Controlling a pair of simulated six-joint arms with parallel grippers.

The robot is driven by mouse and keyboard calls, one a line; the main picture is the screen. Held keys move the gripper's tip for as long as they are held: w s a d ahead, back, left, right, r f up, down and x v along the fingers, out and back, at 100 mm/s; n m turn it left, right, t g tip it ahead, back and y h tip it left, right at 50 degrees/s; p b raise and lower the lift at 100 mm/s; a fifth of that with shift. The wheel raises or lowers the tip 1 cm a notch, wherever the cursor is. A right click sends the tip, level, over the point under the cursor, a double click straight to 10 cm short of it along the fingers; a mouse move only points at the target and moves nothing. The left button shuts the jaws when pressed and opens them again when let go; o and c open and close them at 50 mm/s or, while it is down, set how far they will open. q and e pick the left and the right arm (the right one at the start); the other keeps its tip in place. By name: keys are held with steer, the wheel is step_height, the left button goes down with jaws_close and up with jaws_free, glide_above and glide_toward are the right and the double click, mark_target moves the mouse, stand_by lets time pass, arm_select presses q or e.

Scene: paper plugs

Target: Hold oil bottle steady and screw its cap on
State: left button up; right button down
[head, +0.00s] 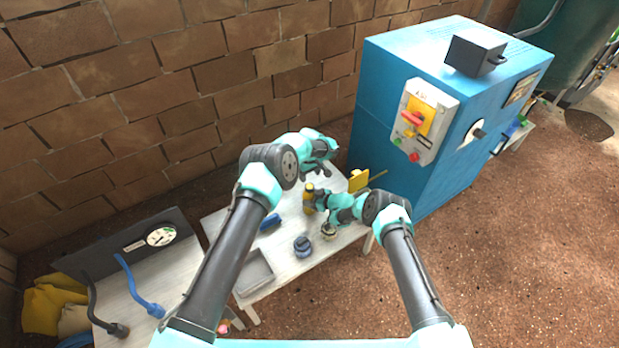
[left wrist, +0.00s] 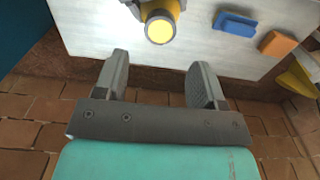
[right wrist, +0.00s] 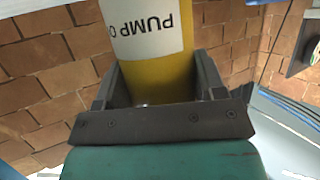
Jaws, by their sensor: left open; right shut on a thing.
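The yellow oil bottle (head: 308,199) stands near the table's middle in the head view. Its white label reading "PUMP O" shows in the right wrist view, where the bottle (right wrist: 152,30) fills the space between the fingers. My right gripper (head: 316,200) is shut around the bottle's body. My left gripper (head: 322,172) is open and empty, above and behind the bottle. In the left wrist view a round yellow top (left wrist: 160,30) lies just beyond the open fingers (left wrist: 160,62). I cannot tell whether this is the cap or the bare bottle top.
A brick wall (head: 180,90) is behind; a blue cabinet (head: 380,120) stands at the right.

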mark_target(309, 186)
arm_select(q)
steer(key=shift+f, duration=0.1)
steer(key=shift+f, duration=4)
steer(key=c, duration=0.9)
steer(key=o, duration=1)
steer(key=shift+r, duration=2.3)
